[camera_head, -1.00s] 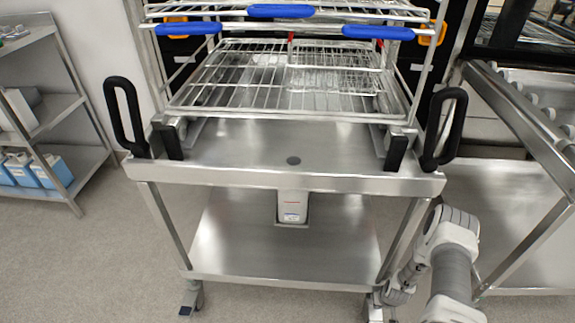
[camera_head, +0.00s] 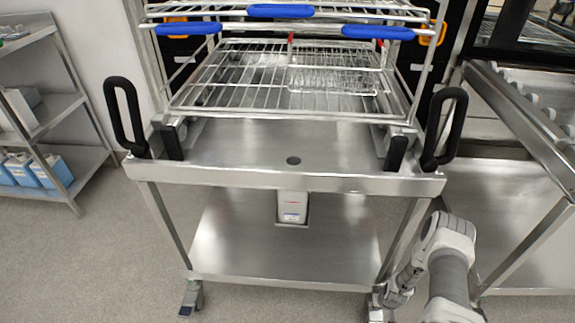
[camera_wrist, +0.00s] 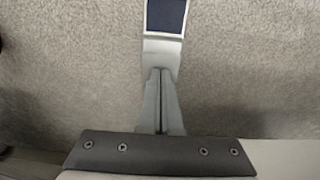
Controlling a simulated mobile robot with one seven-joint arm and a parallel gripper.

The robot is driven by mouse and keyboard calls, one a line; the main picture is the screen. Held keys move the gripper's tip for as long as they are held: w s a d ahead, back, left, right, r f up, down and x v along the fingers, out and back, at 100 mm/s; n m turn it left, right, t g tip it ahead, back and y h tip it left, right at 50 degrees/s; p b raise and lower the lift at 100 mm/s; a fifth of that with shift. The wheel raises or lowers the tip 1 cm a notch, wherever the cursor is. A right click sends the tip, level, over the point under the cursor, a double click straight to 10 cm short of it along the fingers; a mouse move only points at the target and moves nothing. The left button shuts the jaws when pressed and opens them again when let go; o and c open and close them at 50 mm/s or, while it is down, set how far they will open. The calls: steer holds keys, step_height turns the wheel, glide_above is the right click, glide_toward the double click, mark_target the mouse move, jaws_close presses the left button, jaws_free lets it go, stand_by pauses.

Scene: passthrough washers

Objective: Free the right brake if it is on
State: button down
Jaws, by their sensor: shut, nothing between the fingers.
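A steel cart (camera_head: 250,184) stands in front of me in the head view. Its left front caster (camera_head: 193,294) has a small dark brake pedal (camera_head: 185,311). The right front caster is largely hidden by my arm at the lower right. In the wrist view, a brake pedal (camera_wrist: 166,15) with a dark blue pad in a pale frame shows at the top, with a light grey piece (camera_wrist: 162,50) below it. My gripper (camera_wrist: 160,72) is shut and empty, its tips at the lower end of that piece. I cannot tell whether they touch, or the pedal's tilt.
A wire rack (camera_head: 230,85) with blue grips sits on the cart between black handles. A roller table (camera_head: 520,120) stands close on the right. A shelf (camera_head: 65,155) with blue-filled containers is at the left. The floor (camera_head: 110,260) between shelf and cart is clear.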

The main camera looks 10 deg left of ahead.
steer(key=shift+f, duration=0.6)
step_height(320, 180, up, 8)
steer(key=p, duration=0.5)
steer(key=shift+p, duration=0.35)
